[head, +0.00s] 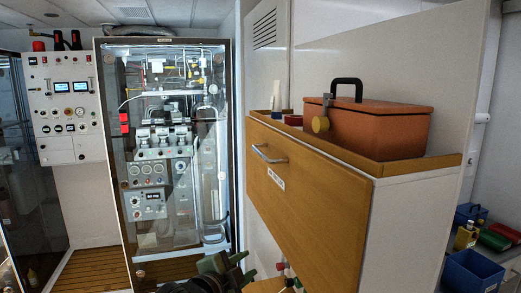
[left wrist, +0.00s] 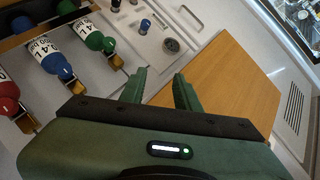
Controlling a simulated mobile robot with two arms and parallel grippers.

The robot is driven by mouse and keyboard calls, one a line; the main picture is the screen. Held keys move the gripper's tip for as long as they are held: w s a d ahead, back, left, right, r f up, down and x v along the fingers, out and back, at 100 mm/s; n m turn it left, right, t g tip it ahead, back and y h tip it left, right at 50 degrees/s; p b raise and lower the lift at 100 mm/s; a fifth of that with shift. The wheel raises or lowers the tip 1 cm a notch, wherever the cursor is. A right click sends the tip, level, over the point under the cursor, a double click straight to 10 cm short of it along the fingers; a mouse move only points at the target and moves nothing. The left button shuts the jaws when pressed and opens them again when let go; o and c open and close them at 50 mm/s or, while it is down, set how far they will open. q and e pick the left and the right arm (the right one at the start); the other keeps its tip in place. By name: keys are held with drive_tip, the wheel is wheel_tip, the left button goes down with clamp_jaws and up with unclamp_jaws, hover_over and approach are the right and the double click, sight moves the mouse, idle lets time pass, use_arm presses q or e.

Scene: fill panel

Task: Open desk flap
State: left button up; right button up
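The desk flap (head: 305,185) is a brown wooden front panel with a metal bar handle (head: 268,153) near its upper edge and a small white label. It stands steep against the white cabinet and looks shut. My left gripper (head: 226,262) is low at the bottom of the head view, left of and below the flap, apart from the handle. In the left wrist view its two green fingers (left wrist: 160,88) are spread with nothing between them. The wooden panel (left wrist: 230,85) shows beyond them at the right; the handle is not visible there. My right gripper is not in view.
An orange toolbox (head: 370,128) sits on the cabinet top. Gas bottles (left wrist: 52,55) stand in a rack below the flap. A glass-fronted equipment cabinet (head: 170,150) is at left. Blue crates (head: 470,272) stand at right.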

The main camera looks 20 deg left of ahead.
sight(259, 153)
use_arm(q)
wheel_tip(259, 153, up, 24)
drive_tip(key=w+m+t+h, duration=0.1)
drive_tip(key=w+m+t, duration=0.1)
drive_tip(key=m+t, duration=0.35)
drive_tip(key=shift+g+h, duration=0.35)
drive_tip(key=shift+h, duration=0.05)
drive_tip(key=p+x, duration=0.2)
drive_tip(key=x, duration=0.1)
drive_tip(key=p+x, duration=0.1)
drive_tip(key=x, duration=0.2)
drive_tip(key=shift+w+a+r+p, duration=0.15)
drive_tip(key=shift+w+p, duration=0.25)
drive_tip(key=shift+w, duration=0.4)
clamp_jaws()
